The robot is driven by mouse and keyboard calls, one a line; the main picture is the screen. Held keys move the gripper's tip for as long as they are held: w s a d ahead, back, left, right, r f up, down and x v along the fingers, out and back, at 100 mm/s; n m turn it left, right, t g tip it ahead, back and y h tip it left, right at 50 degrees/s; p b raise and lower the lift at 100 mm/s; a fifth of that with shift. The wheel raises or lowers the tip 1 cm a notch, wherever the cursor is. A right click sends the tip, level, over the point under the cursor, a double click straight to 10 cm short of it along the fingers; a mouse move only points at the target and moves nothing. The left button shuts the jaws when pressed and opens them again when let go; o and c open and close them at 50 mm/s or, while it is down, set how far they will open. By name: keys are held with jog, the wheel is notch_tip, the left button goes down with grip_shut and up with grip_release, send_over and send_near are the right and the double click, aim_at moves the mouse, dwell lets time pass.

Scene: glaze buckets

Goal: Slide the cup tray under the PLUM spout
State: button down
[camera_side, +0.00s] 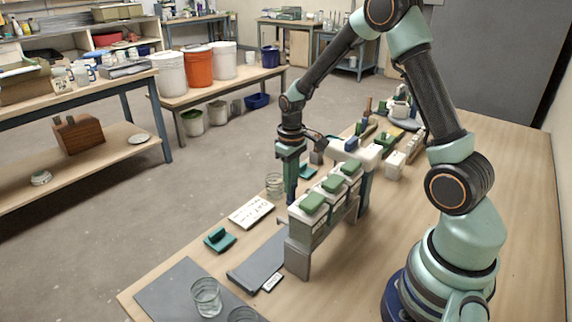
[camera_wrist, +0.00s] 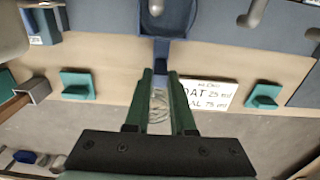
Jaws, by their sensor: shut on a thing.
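My gripper (camera_side: 290,196) points down beside the left side of the bucket stand, shut on a dark blue upright tab. In the wrist view its green fingers (camera_wrist: 161,85) close around that tab, which joins the blue cup tray (camera_wrist: 140,18) at the top. The tray lies on a slate-grey strip (camera_wrist: 225,35) that also shows in the side view (camera_side: 258,264). The stand (camera_side: 297,258) carries buckets with green lids (camera_side: 333,184). Two pale spouts show in the wrist view, one over the tray (camera_wrist: 156,7) and one to its right (camera_wrist: 252,13). I cannot tell which is PLUM.
Green brackets (camera_side: 219,239) and (camera_side: 305,172) stand along the table's left edge with a printed card (camera_side: 250,212) between. A clear glass (camera_side: 274,184) is close to my gripper. More glasses (camera_side: 206,297) stand on a grey mat (camera_side: 172,290) at the front.

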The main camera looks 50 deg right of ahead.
jog(key=shift+d, duration=0.45)
dwell(0.5)
jog(key=c, duration=0.8)
grip_release()
jog(key=shift+c, duration=0.2)
jog(key=shift+r, duration=0.1)
notch_tip(320, 180, up, 7)
